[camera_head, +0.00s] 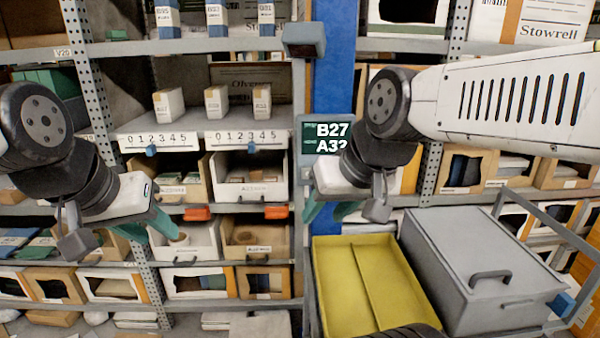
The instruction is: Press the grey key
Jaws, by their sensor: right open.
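A dark display unit (307,150) on the blue upright shows "B27" and "A33" in white. I cannot make out a grey key; the area below the display is partly hidden by my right gripper. My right gripper (328,212) is open, with its teal fingers just below the display and above the yellow tray. I cannot tell whether it touches anything. My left gripper (155,228) is in front of the left rack, at the height of the lower bins. Its teal fingers overlap in the view, so its opening is unclear.
A yellow tray (338,285) and a grey lidded box (450,255) with a handle sit at the lower right, beside a metal frame. Racks with bins fill the background. Two numbered shelf strips (160,140) carry blue sliders (251,148). Orange tabs (198,213) sit below.

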